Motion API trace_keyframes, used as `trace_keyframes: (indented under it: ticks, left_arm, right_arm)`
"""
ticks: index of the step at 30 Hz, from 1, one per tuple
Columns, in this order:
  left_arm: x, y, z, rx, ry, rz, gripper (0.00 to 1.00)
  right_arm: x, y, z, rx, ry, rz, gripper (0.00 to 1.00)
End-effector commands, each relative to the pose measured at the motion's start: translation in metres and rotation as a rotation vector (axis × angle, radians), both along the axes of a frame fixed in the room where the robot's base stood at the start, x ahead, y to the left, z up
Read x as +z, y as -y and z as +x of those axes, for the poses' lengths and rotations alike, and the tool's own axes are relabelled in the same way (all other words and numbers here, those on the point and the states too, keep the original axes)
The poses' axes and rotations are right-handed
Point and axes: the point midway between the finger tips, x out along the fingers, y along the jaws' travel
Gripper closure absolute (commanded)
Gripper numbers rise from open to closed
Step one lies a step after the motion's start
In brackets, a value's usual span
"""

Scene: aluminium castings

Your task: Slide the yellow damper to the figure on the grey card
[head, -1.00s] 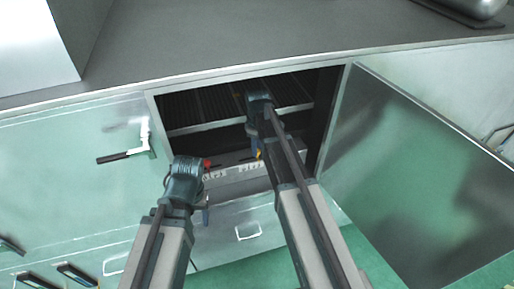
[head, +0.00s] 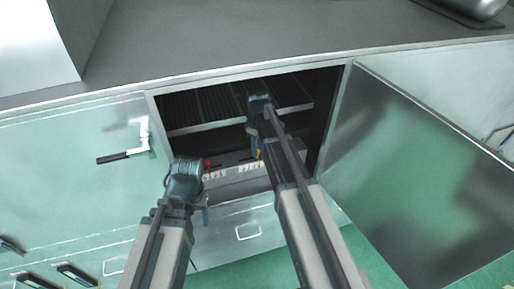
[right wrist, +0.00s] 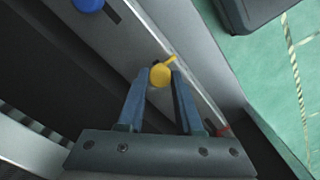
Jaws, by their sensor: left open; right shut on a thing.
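The yellow damper (right wrist: 160,75) is a round knob with a short pointer in the right wrist view, on a grey metal panel. My right gripper (right wrist: 160,78) is shut on it, one blue finger on each side. In the head view the right gripper (head: 258,150) reaches into the open cabinet, and only a bit of yellow shows by its tip. My left gripper (head: 204,203) is open and empty in front of the cabinet's lower front. I cannot make out a grey card or its figure.
A red knob (head: 207,164) sits left of the yellow one on the panel; a blue knob (right wrist: 88,4) shows in the right wrist view. Small white marks line the panel's front edge (head: 245,170). A rack (head: 205,127) is above. The open door (head: 420,170) stands at the right.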

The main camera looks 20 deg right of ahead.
Motion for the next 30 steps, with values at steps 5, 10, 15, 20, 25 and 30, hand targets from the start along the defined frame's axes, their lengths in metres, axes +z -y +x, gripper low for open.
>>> trace_keyframes:
  ticks: [5, 10, 15, 20, 25, 30]
  left_arm:
    - [0.000, 0.000, 0.000, 0.000, 0.000, 0.000, 0.36]
    - [0.000, 0.000, 0.000, 0.000, 0.000, 0.000, 0.36]
    - [0.000, 0.000, 0.000, 0.000, 0.000, 0.000, 0.36]
    - [0.000, 0.000, 0.000, 0.000, 0.000, 0.000, 0.36]
    - [0.000, 0.000, 0.000, 0.000, 0.000, 0.000, 0.36]
    - [0.000, 0.000, 0.000, 0.000, 0.000, 0.000, 0.36]
  right_arm:
    - [0.000, 0.000, 0.000, 0.000, 0.000, 0.000, 1.00]
    - [0.000, -0.002, 0.000, 0.001, 0.000, 0.000, 1.00]
    - [0.000, -0.020, -0.001, 0.003, 0.000, 0.000, 1.00]
    - [0.000, -0.020, -0.001, 0.000, 0.000, 0.000, 1.00]
    - [0.000, -0.020, -0.001, 0.000, 0.000, 0.000, 0.51]
    - [0.000, -0.020, -0.001, 0.000, 0.000, 0.000, 0.36]
